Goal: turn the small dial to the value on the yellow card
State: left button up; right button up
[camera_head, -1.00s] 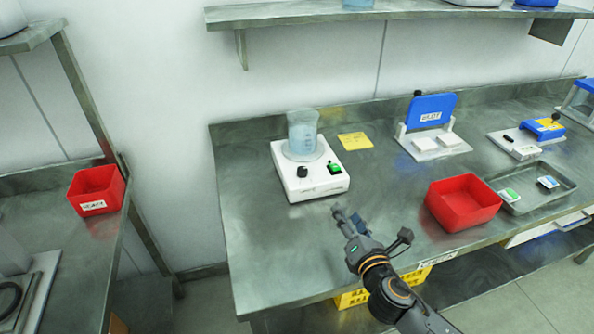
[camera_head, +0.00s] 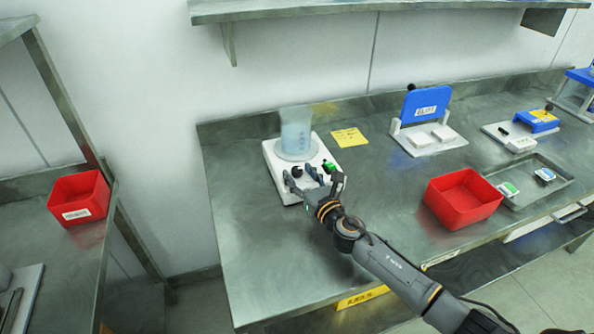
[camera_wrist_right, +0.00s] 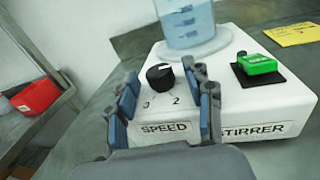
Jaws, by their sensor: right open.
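The white stirrer (camera_head: 285,190) stands on the steel bench, marked SPEED and STIRRER in the right wrist view (camera_wrist_right: 260,108). Its small black dial (camera_head: 297,171) is at the front left; the wrist view shows the dial (camera_wrist_right: 160,77) with the digits 0 and 2 near it. The yellow card (camera_head: 349,137) lies flat behind and to the right; its writing is too small to read. My right gripper (camera_wrist_right: 165,88) is open, its fingers either side of the dial in the picture. I cannot tell whether they touch it. My left gripper is not in view.
A beaker (camera_head: 296,135) of bluish liquid stands on the stirrer, behind the dial. A green switch (camera_wrist_right: 258,64) is right of the dial. A red bin (camera_head: 462,200) and a grey tray (camera_head: 530,165) stand further right. The front left of the bench is clear.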

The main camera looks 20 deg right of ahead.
jog(key=shift+w+a, duration=0.1)
jog(key=shift+w, duration=0.8)
jog(key=shift+c, duration=0.4)
grip_shut()
jog(key=shift+s, duration=0.1)
